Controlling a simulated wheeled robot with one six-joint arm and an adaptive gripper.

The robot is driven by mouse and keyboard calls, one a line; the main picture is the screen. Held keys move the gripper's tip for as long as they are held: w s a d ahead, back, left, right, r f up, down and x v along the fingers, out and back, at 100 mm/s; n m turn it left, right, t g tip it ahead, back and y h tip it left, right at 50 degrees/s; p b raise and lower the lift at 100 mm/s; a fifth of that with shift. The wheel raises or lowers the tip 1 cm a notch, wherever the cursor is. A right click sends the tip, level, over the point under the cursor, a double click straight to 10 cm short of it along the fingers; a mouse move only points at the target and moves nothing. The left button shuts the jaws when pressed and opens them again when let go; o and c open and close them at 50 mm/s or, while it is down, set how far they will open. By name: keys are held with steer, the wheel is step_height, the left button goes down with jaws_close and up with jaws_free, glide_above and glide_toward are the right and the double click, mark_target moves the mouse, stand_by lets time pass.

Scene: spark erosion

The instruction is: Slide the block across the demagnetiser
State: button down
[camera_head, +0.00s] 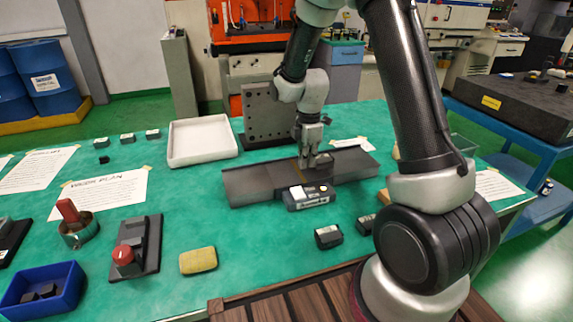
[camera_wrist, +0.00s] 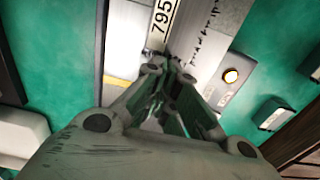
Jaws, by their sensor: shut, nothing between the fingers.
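The demagnetiser (camera_head: 250,186) is a long, low grey slab lying across the middle of the green table, with a control box (camera_head: 308,197) on its front side. My gripper (camera_head: 306,164) is shut and empty, pointing down at the middle of the slab. A small grey block (camera_head: 323,160) appears on the slab just right of the fingertips; I cannot tell whether they touch. In the wrist view my gripper (camera_wrist: 168,75) hides much of what lies below it.
Dark small blocks (camera_head: 328,236) lie in front of the demagnetiser. A grey angle plate (camera_head: 262,112) and a white tray (camera_head: 202,140) stand behind it. A yellow sponge (camera_head: 198,260), a red-knobbed device (camera_head: 124,258) and a blue bin (camera_head: 66,290) are at front left.

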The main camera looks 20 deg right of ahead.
mark_target(337, 162)
steer(key=d, duration=1.1)
steer(key=shift+a, duration=0.15)
